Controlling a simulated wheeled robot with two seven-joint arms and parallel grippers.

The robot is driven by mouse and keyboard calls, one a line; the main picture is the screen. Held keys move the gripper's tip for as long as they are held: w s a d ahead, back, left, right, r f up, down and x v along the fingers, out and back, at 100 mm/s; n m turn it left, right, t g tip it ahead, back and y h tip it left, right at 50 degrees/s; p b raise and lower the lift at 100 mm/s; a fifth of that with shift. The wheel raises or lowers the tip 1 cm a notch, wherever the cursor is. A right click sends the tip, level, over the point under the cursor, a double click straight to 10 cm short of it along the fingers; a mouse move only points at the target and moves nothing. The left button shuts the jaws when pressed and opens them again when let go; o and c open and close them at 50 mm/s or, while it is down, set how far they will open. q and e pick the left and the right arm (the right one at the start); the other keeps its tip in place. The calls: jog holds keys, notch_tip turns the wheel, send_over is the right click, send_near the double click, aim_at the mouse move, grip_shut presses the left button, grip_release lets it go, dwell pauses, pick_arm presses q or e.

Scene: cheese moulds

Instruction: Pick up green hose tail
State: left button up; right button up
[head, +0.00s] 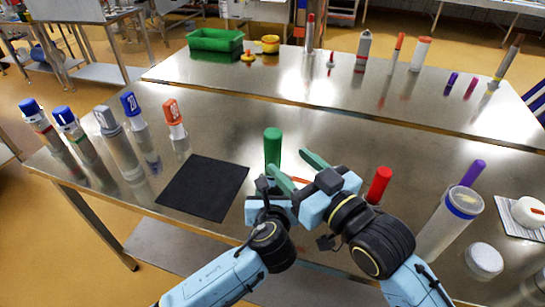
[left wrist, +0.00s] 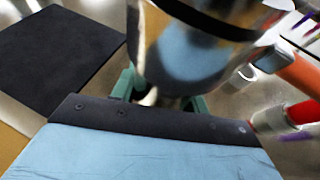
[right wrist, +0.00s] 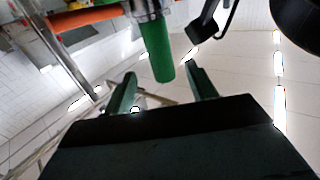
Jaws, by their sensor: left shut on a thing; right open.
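In the right wrist view the tail's end lies between the fingertips (right wrist: 162,77), with gaps on both sides.
A black mat (head: 204,187) lies left of the grippers. Several capped bottles stand at the left. A red-topped cylinder (head: 379,184), a clear cylinder (head: 450,220) and a white disc (head: 484,259) stand at the right. A second table behind holds a green tray (head: 215,41).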

aim_at(279, 152)
jog(key=shift+x, duration=3.55)
grip_shut()
